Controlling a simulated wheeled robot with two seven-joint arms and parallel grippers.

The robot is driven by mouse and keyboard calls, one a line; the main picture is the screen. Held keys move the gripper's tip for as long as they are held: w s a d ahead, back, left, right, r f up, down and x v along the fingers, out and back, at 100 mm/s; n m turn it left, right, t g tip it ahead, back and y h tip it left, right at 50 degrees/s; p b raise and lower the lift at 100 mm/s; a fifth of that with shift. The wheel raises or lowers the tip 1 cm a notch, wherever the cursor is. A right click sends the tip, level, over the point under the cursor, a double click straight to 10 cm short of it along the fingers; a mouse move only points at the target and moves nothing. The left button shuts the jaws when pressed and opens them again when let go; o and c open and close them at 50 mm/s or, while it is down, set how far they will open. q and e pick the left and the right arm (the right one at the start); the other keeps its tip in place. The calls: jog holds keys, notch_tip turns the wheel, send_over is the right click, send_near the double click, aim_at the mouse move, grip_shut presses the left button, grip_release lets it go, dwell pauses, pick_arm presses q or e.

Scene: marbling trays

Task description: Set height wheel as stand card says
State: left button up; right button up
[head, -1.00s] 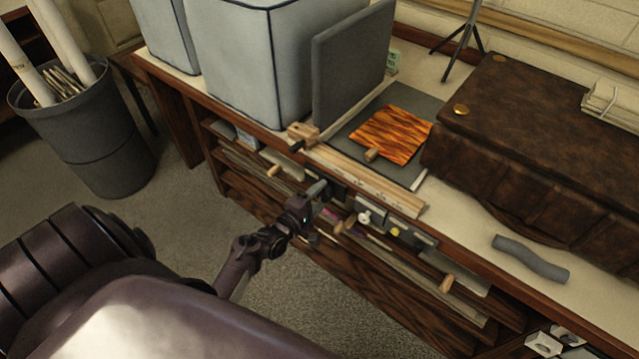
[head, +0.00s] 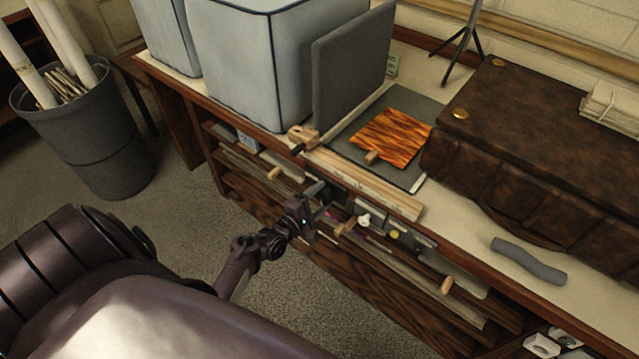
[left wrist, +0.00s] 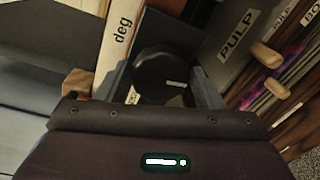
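In the left wrist view a dark round wheel (left wrist: 160,75) with a short white mark sits between the fingertips of my left gripper (left wrist: 163,85). The fingers are apart, one on each side of the wheel; I cannot tell whether they touch it. In the head view my left gripper (head: 314,202) is at the front of the bench, by the shelf edge, and the wheel is not clear there. A small green card (head: 393,66) stands behind the grey upright board; its writing is too small to read. My right gripper is not in view.
An orange marbled sheet (head: 400,130) lies on the bench (head: 478,228) beside a brown leather case (head: 540,150). White (head: 364,219) and yellow (head: 394,234) knobs show right of the gripper. Wooden handles (head: 447,285) stick out below. Open floor (head: 190,230) lies left.

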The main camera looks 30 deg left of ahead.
pick_arm(q)
jog(key=shift+o, duration=1.2)
jog(key=s, duration=0.7)
jog(key=shift+s+a+r, duration=0.3)
jog(key=shift+s+a, duration=0.05)
jog(key=shift+a, duration=0.05)
jog(key=s+d+f+m+g+h, duration=0.1)
jog(key=s+d+f+m+g, duration=0.35)
jog(key=f, duration=0.55)
jog(key=s+d+f+m+g, duration=0.3)
jog(key=s+d+f+m, duration=0.25)
jog(key=f, duration=0.45)
jog(key=s+f+m+g+y, duration=0.1)
jog(key=s+f+m+g, duration=0.3)
jog(key=s, duration=0.8)
jog(key=s+f+m+g+y, duration=0.1)
jog(key=s+f+m+g, duration=0.3)
jog(key=s+f+m, duration=0.5)
jog(key=s, duration=0.4)
jog(key=shift+d+f, duration=0.2)
jog(key=shift+d, duration=0.1)
